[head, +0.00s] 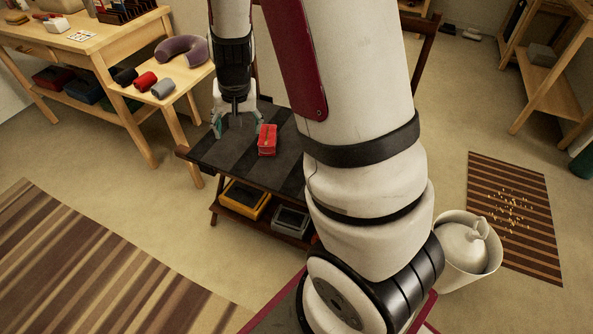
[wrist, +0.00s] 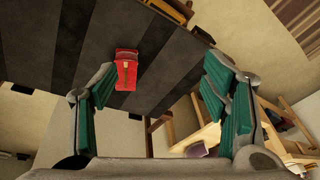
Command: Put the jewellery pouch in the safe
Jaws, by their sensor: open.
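A small red item (head: 267,140) lies on the dark striped top of a low bench (head: 216,155). It may be the jewellery pouch, but I cannot tell for sure. It also shows in the wrist view (wrist: 126,72), nearer the left finger. My gripper (head: 236,128) is open and empty, above the bench top and just left of the red item in the head view. Its two green-padded fingers stand wide apart in the wrist view (wrist: 158,66). No safe can be made out surely. A grey box (head: 290,220) sits on the bench's lower shelf.
A yellow-and-black box (head: 245,197) is beside the grey box. A wooden table (head: 75,45) at upper left has a side bench (head: 190,77) with a neck pillow (head: 182,50) and rolls. A white bin (head: 452,280) stands at right. Striped rugs lie on open floor.

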